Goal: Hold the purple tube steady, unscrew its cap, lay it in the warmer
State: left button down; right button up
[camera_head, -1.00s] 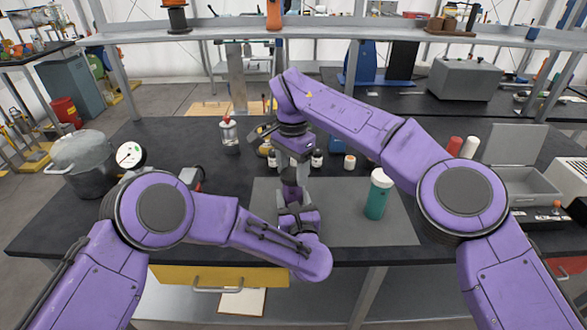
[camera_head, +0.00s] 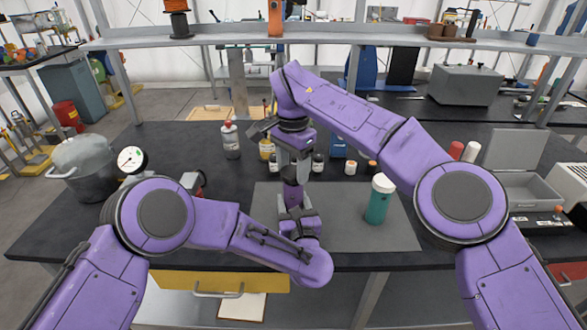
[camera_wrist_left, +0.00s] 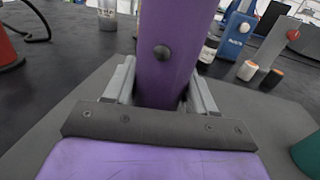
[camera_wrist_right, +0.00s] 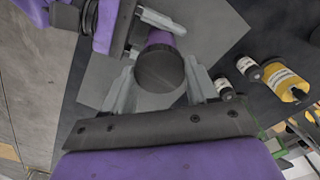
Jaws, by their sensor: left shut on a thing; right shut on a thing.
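The purple tube (camera_head: 293,195) stands upright over the grey mat. My left gripper (camera_wrist_left: 163,95) is shut on it low down, with a finger on each side in the left wrist view. My right gripper (camera_wrist_right: 162,85) comes from above and is shut on the round dark cap (camera_wrist_right: 160,68) at the tube's top. The cap still sits on the tube, and the right wrist view cannot show whether its thread is loose. An open grey box (camera_head: 525,190) with a raised lid, apparently the warmer, stands at the right end of the table.
A green bottle with a white lid (camera_head: 379,200) stands on the mat (camera_head: 400,235) just right of the tube. Several small bottles and a white bottle (camera_head: 230,140) stand behind. A pot (camera_head: 85,170) and gauge (camera_head: 130,160) are at left. Red cylinders (camera_head: 463,150) stand near the box.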

aim_at(293, 171)
pick_arm(q)
jog(key=shift+f, duration=0.1)
pick_arm(e)
jog(key=shift+r, duration=1.95)
pick_arm(q)
jog(key=shift+c, duration=1.4)
grip_release()
pick_arm(e)
jog(key=shift+w+d, duration=0.1)
